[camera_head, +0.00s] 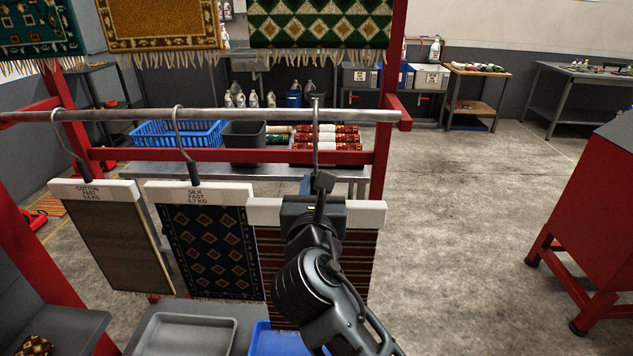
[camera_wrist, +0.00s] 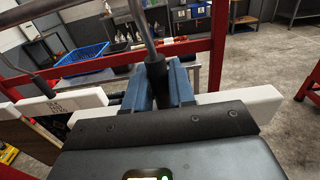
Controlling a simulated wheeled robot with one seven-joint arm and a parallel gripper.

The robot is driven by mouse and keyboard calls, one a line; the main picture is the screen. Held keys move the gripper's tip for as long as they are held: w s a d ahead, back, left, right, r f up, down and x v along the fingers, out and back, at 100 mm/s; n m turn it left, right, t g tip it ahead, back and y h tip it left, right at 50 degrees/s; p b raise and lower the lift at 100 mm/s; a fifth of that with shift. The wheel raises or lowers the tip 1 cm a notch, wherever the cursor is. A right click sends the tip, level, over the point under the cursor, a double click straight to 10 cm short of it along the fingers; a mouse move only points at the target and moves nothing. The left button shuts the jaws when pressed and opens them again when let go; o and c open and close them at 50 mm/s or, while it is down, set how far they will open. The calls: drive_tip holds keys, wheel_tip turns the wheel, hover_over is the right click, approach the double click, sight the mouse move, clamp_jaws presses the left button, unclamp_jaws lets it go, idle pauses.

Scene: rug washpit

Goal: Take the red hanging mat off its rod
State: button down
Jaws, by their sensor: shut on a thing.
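The red striped mat (camera_head: 361,262) hangs at the right end of the row in the head view, below a white hanger bar (camera_head: 366,214). Its metal hook (camera_head: 316,140) reaches up to the grey rod (camera_head: 240,115); whether it bears on the rod I cannot tell. My gripper (camera_head: 323,184) is in front of this hanger and hides much of the bar and mat. In the wrist view my gripper's blue fingers (camera_wrist: 160,88) are shut on the dark collar (camera_wrist: 156,72) at the base of the hook (camera_wrist: 143,30). The hook's top is outside that view.
A brown cotton mat (camera_head: 122,240) and a dark silk mat (camera_head: 210,250) hang to the left on the same rod. A red post (camera_head: 385,150) stands near the rod's right end. A grey tray (camera_head: 190,335) and a blue tray (camera_head: 275,342) lie below. Open floor (camera_head: 470,230) is to the right.

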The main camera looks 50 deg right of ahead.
drive_tip(key=shift+v, duration=1.8)
drive_tip(key=shift+r, duration=0.1)
